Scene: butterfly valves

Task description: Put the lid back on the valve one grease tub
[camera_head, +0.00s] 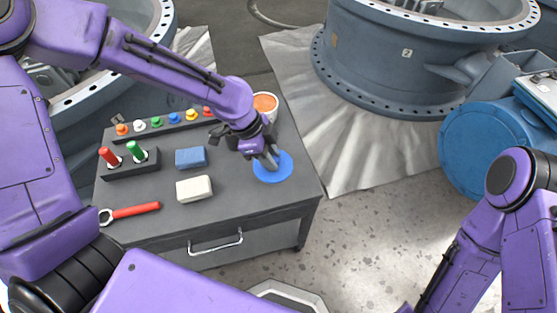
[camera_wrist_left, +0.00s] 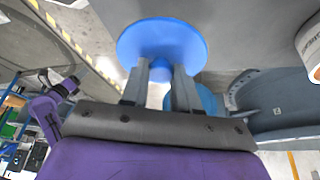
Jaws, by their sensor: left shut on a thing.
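The lid is a flat blue disc (camera_head: 272,168) over the right part of the grey cabinet top. My left gripper (camera_head: 269,160) is shut on it from above. In the left wrist view the lid (camera_wrist_left: 160,40) is held by its middle between the fingertips (camera_wrist_left: 160,75). I cannot tell whether the lid touches the top. The grease tub (camera_head: 265,103) stands open behind the gripper near the back right edge, orange-brown inside, partly hidden by my left arm. Its pale side shows at the right edge of the left wrist view (camera_wrist_left: 310,45). My right gripper is out of view.
The cabinet top (camera_head: 230,210) also holds a blue block (camera_head: 190,158), a white block (camera_head: 194,188), a red-handled wrench (camera_head: 131,211), a stand with red and green tools (camera_head: 130,163) and a rack of coloured pieces (camera_head: 165,122). A big valve marked 2 (camera_head: 407,53) stands behind right.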

